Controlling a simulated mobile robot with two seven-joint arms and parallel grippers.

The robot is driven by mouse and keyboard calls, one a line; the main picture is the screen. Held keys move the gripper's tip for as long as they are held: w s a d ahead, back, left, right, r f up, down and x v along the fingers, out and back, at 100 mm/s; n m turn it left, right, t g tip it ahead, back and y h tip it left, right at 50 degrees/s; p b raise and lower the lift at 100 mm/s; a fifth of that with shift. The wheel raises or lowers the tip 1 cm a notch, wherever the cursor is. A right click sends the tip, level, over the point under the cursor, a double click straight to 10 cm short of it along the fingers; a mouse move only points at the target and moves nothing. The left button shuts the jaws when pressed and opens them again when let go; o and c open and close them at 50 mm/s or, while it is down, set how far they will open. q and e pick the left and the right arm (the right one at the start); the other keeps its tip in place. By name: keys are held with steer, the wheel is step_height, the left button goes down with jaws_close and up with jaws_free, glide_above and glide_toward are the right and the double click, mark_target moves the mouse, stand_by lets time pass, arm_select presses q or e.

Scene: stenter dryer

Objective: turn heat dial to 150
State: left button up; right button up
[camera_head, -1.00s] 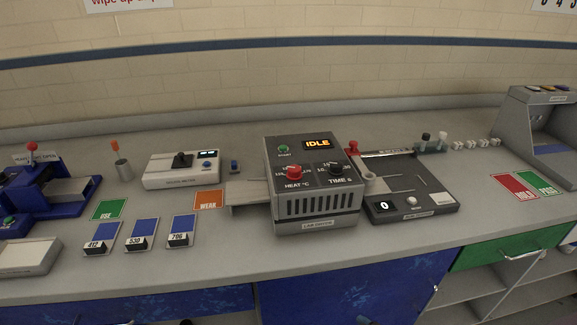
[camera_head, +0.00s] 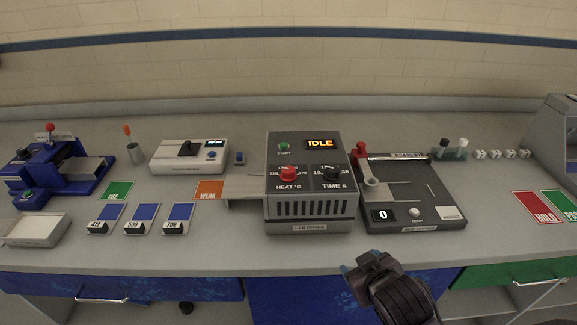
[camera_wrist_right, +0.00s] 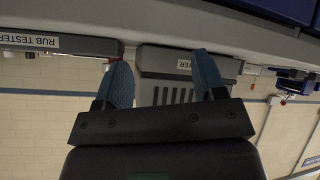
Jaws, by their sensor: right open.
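The lab dryer (camera_head: 312,208) is a grey box in the middle of the bench in the head view. Its red heat dial (camera_head: 288,175) sits on the sloped top, left of the black time dial (camera_head: 332,175). The display (camera_head: 319,143) reads IDLE. My right gripper (camera_head: 362,262) is at the bench's front edge, below and right of the dryer, apart from it. In the right wrist view its blue fingers (camera_wrist_right: 162,82) are spread and empty, with the dryer's vented front (camera_wrist_right: 172,95) beyond them. The dials are not visible there. My left gripper is not in view.
The rub tester (camera_head: 437,217) stands just right of the dryer. A grey shelf (camera_head: 245,187) juts from the dryer's left side. A white colorimeter-like box (camera_head: 190,168) and several blue cards lie to the left. The bench in front of the dryer is clear.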

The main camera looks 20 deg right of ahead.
steer(key=w+a+r+n+t, duration=0.1)
steer(key=w+r+t, duration=0.1)
steer(key=w+r, duration=0.1)
steer(key=w+a+r+n+t+y, duration=0.1)
steer(key=w+a+r+t, duration=0.1)
steer(key=w+r, duration=0.1)
steer(key=w+a+r+n+t, duration=0.1)
steer(key=w+r, duration=0.2)
steer(key=r, duration=0.1)
steer(key=shift+a+r+t+y, duration=0.15)
steer(key=shift+a+t+y, duration=0.15)
steer(key=shift+t, duration=0.1)
steer(key=w+a+r+n+t+y, duration=0.2)
steer(key=w+a+r+n+y, duration=0.2)
steer(key=a+r+n+y, duration=1)
steer(key=s+a+n+g+y, duration=0.2)
steer(key=a+n+g+y, duration=0.5)
steer(key=n+g, duration=0.9)
steer(key=n+g+h, duration=0.2)
steer(key=n+h, duration=0.5)
steer(key=h, duration=1.4)
glide_above(289, 169)
steer(key=f, duration=0.1)
step_height(289, 169, down, 11)
steer(key=shift+r+p, duration=0.2)
steer(key=shift+p, duration=0.4)
